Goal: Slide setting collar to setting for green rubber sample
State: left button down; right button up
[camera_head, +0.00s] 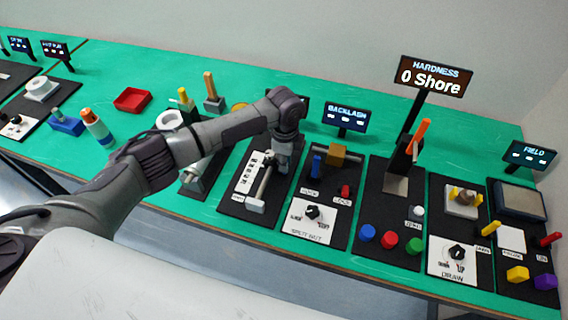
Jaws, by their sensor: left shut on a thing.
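My left gripper (283,166) points down at the rod (265,183) of a black station with a white printed card (250,172). It is shut on a part at the rod's far end, which looks like the setting collar; the fingers and wrist mostly hide it. A pale block (255,206) is at the rod's near end. The card's print is too small to read. A green round sample (413,245) sits on the hardness station, beside a red one (389,240) and a blue one (368,232). My right gripper is not in view.
The hardness display (432,76) reads 0 Shore, above an orange handle (421,131). The backlash station, with a brown block (338,155) and a black knob (313,212), stands close on the right. A red tray (132,99) and blue holder (66,123) are at left.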

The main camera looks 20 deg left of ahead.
pick_arm(q)
jog(key=c, duration=1.2)
grip_release()
jog(key=shift+s+r, duration=0.1)
jog(key=shift+s, duration=0.25)
jog(key=shift+o, duration=0.7)
jog(key=shift+w, duration=0.15)
jog(key=shift+r, duration=0.15)
notch_tip(320, 180, up, 12)
jog(key=shift+f, duration=0.25)
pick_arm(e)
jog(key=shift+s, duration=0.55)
